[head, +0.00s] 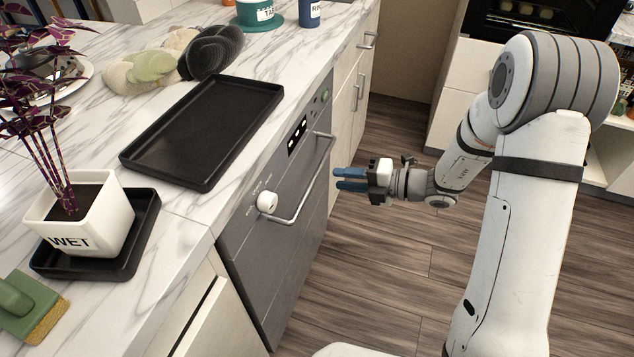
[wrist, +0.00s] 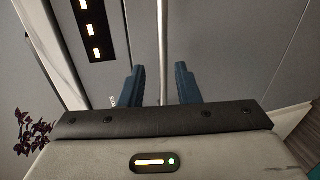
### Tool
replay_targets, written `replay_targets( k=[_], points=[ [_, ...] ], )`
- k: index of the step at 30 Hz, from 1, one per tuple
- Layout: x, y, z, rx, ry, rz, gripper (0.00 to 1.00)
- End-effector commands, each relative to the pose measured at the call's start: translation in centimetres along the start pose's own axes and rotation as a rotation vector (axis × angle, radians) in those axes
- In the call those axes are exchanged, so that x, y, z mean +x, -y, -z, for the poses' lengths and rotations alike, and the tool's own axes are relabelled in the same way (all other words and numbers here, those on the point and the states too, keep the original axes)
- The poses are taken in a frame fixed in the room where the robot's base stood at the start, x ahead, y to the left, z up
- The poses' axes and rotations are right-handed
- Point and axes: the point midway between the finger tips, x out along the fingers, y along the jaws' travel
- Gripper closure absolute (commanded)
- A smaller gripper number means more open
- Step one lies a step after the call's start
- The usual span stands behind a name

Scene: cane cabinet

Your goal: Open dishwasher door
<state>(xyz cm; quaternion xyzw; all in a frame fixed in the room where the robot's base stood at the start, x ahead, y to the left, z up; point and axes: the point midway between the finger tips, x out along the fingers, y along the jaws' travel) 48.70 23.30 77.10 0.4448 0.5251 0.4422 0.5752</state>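The dishwasher door (head: 262,262) is a dark grey panel under the marble counter, and it is shut. Its handle (head: 315,175) is a long silver bar along the upper front. My gripper (head: 337,179) is open and empty, its blue fingers pointing at the handle from the right, seemingly a little short of it. In the wrist view the handle (wrist: 163,40) runs upright between the two fingertips (wrist: 159,72), with the grey door (wrist: 230,45) behind it. The lower part of the bar is hidden by my gripper there.
A control strip with a display (head: 297,135) and a white knob (head: 267,202) sits above the handle. A black tray (head: 205,130) and a potted plant (head: 85,225) stand on the counter. The wooden floor (head: 370,270) before the door looks clear apart from my arm.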

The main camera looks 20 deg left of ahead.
Motion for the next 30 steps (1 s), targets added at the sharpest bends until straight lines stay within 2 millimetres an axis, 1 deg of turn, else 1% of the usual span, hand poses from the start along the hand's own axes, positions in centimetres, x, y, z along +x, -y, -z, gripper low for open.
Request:
replay_targets(
  k=[1,5,12,15,18,22,29,30],
  points=[
    [0.3,0.6,-0.3,0.033,0.01,-0.009,0.7],
    [1.4,0.8,-0.6,0.064,0.022,-0.018,0.7],
    [5.3,0.7,-0.6,0.061,0.019,-0.017,0.7],
    [6.6,0.7,-0.6,0.061,0.02,-0.015,0.7],
    [7.6,0.6,-0.7,0.059,0.02,-0.016,0.7],
    [8.1,0.5,-0.7,0.059,0.021,-0.016,0.7],
    [8.2,0.5,-0.7,0.059,0.021,-0.015,0.7],
    [8.2,0.5,-0.7,0.059,0.021,-0.015,0.74]
  ],
)
